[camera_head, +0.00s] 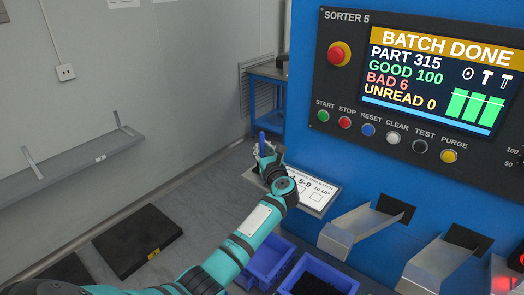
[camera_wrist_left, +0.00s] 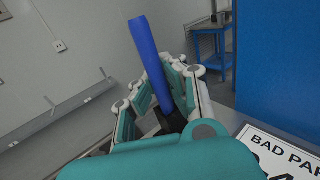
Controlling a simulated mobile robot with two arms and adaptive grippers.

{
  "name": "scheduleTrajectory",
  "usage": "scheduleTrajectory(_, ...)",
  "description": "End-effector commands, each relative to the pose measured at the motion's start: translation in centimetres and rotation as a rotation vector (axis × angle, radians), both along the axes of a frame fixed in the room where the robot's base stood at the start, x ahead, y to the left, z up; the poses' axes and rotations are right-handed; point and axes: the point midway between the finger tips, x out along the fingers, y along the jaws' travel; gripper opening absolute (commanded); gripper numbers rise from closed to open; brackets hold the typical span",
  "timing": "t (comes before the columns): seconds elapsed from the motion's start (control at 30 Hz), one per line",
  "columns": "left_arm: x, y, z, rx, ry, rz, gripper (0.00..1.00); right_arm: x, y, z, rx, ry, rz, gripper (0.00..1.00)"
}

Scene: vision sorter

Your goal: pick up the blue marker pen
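The blue marker pen (camera_head: 262,143) stands near upright in my left gripper (camera_head: 265,158), above the far left corner of the white card on the machine's shelf. In the left wrist view the pen (camera_wrist_left: 151,62) rises between the two fingers of the left gripper (camera_wrist_left: 166,88), leaning slightly left. The fingers close on its lower part from both sides. Its bottom end is hidden by the gripper, so I cannot tell whether it touches anything below. My right gripper is not in view.
The blue sorter (camera_head: 300,100) has a screen and a button row. The white card (camera_head: 318,192) lies partly under my arm. Blue bins (camera_head: 270,262) and metal chutes (camera_head: 350,229) are at lower right. A blue table (camera_head: 268,98) stands behind; a grey shelf (camera_head: 75,160) is at left.

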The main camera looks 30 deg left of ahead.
Motion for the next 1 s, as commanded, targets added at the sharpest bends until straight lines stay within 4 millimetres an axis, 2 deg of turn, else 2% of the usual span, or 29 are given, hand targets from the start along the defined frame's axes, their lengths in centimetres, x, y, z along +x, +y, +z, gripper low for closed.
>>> scheduleTrajectory(0.67,0.0,-0.1,0.2,-0.001,-0.001,0.0,0.0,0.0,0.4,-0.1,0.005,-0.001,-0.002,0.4)
scheduleTrajectory(0.77,0.0,-0.1,1.2,-0.002,-0.004,-0.001,0.0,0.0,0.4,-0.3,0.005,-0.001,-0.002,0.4)
scheduleTrajectory(1.0,0.0,-0.1,5.9,-0.004,-0.008,0.0,0.0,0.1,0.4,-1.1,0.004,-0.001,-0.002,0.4)
